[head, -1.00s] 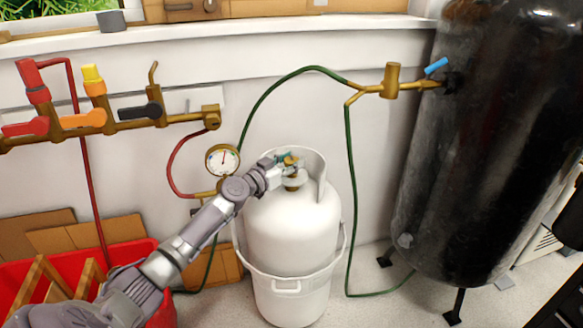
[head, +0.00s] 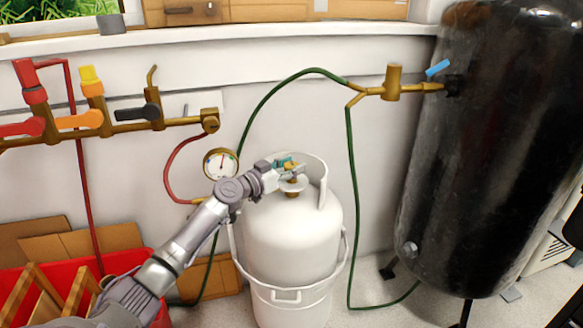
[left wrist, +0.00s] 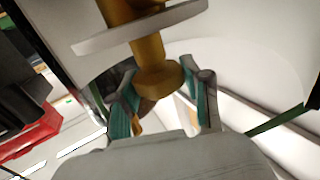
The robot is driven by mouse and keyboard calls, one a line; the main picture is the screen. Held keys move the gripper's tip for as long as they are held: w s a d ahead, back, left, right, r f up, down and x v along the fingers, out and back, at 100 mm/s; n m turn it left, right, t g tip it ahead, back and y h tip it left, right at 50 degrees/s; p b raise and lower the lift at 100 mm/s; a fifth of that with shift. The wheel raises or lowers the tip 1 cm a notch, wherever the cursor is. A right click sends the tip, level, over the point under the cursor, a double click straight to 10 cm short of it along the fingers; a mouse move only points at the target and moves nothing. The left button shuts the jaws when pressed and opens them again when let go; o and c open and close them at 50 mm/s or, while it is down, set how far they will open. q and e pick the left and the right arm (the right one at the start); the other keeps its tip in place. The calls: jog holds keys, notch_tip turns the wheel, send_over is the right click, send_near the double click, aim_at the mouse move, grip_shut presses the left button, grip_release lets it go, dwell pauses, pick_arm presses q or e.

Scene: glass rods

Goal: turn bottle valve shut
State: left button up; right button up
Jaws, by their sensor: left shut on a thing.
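My left gripper (head: 288,165) reaches in from the left over the bottle top and is shut at the valve. In the left wrist view the two teal-padded fingers (left wrist: 166,102) stand on either side of the end of the brass valve (left wrist: 158,78). The exact contact is partly hidden. My right gripper is in neither view.
A pressure gauge (head: 220,164) hangs just left of the bottle, close to my arm. A green hose (head: 352,190) runs past its right side. A large black tank (head: 475,150) stands right. A red crate (head: 80,272) is lower left.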

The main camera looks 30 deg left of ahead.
aim_at(291, 165)
pick_arm(q)
jog(key=o, duration=1.2)
notch_tip(291, 165, up, 10)
